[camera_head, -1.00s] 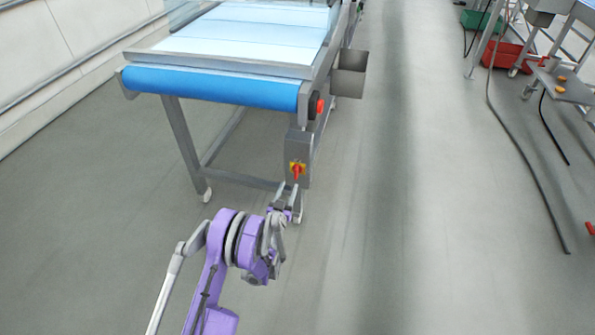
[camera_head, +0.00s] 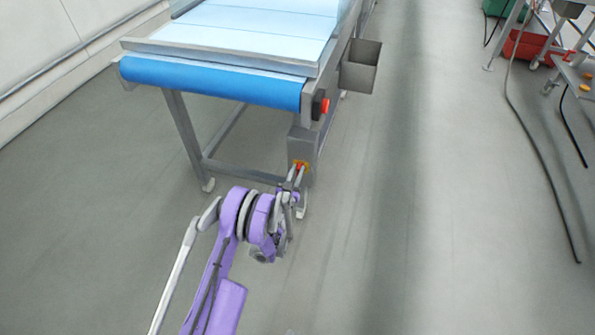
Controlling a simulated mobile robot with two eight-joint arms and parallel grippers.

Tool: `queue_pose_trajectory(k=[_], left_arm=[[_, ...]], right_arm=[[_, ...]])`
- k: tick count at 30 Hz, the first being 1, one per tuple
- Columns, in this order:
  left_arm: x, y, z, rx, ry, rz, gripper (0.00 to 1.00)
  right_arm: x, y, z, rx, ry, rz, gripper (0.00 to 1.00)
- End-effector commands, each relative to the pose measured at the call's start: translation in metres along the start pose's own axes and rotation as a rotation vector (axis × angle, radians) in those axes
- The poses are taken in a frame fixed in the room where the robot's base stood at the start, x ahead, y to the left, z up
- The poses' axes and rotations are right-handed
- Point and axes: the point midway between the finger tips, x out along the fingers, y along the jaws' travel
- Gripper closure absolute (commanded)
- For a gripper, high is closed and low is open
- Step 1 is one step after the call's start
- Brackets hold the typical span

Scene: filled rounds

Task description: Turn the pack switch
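The pack switch, a red handle on a yellow plate (camera_head: 301,164), sits on a grey box (camera_head: 302,145) on the conveyor's near right leg. My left gripper (camera_head: 296,171) is right in front of it, and its two thin fingers are apart. The fingertips overlap the lower part of the switch and partly hide it. The red handle shows around and between the tips; I cannot tell whether they touch it. My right gripper is not in view.
The conveyor with a blue roller end (camera_head: 210,84) stands just beyond the switch. A red button (camera_head: 324,106) and an open grey bin (camera_head: 360,67) are on its right side. A hose (camera_head: 545,175) lies on the right; the floor between is clear.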

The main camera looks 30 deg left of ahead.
Motion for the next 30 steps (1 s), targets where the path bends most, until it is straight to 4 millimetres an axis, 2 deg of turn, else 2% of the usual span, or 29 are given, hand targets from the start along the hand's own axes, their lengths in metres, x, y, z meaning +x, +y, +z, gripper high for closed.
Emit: queue_pose_trajectory(k=[1, 3, 4, 17, 30], left_arm=[[0.000, 0.000, 0.000, 0.000, 0.000, 0.000, 0.86], [0.000, 0.000, 0.000, 0.000, 0.000, 0.000, 0.99], [0.000, 0.000, 0.000, 0.000, 0.000, 0.000, 1.00], [0.000, 0.001, 0.000, 0.024, 0.000, 0.000, 1.00], [0.001, 0.006, 0.003, 0.284, 0.001, 0.000, 1.00]], right_arm=[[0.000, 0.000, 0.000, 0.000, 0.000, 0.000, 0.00], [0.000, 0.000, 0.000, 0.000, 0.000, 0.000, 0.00], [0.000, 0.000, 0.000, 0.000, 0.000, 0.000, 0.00], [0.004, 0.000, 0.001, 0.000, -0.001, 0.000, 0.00], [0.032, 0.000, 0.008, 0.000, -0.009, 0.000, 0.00]])
